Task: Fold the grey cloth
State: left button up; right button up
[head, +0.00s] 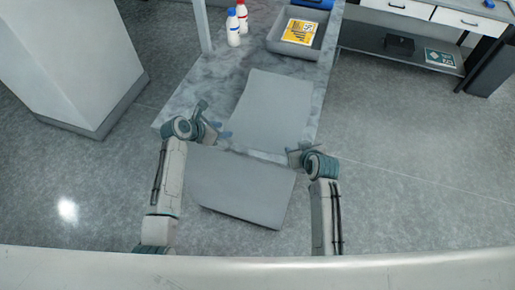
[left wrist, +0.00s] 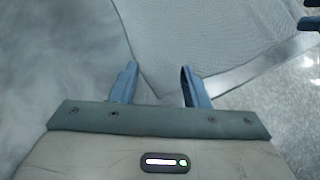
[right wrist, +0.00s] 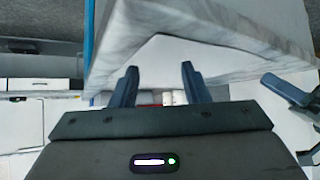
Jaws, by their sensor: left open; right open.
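The grey cloth (head: 272,105) lies spread flat on the marble-topped table, slightly askew. In the left wrist view its woven surface (left wrist: 210,40) narrows to a near corner between the fingers. My left gripper (head: 221,129) is open at the cloth's near left corner; its fingers (left wrist: 160,85) stand either side of that corner without closing on it. My right gripper (head: 292,153) is open and empty near the cloth's near right corner, at the table's front edge. In the right wrist view its fingers (right wrist: 158,85) are apart; whether they touch the cloth cannot be told.
A grey tray (head: 275,43) with a yellow printed item (head: 300,32) stands behind the cloth, beside two bottles (head: 233,27). A flat grey panel (head: 240,188) shows below the table's front edge. A drawer bench (head: 420,12) stands at back right. Marble left of the cloth is clear.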

pick_arm(q)
jog(key=shift+f, duration=0.85)
pick_arm(e)
jog(key=shift+f, duration=0.85)
pick_arm(q)
jog(key=shift+f, duration=0.2)
pick_arm(e)
jog(key=shift+s+f, duration=0.1)
jog(key=shift+f, duration=0.05)
pick_arm(q)
grip_shut()
pick_arm(e)
grip_shut()
pick_arm(q)
jog(key=shift+a+r, duration=0.1)
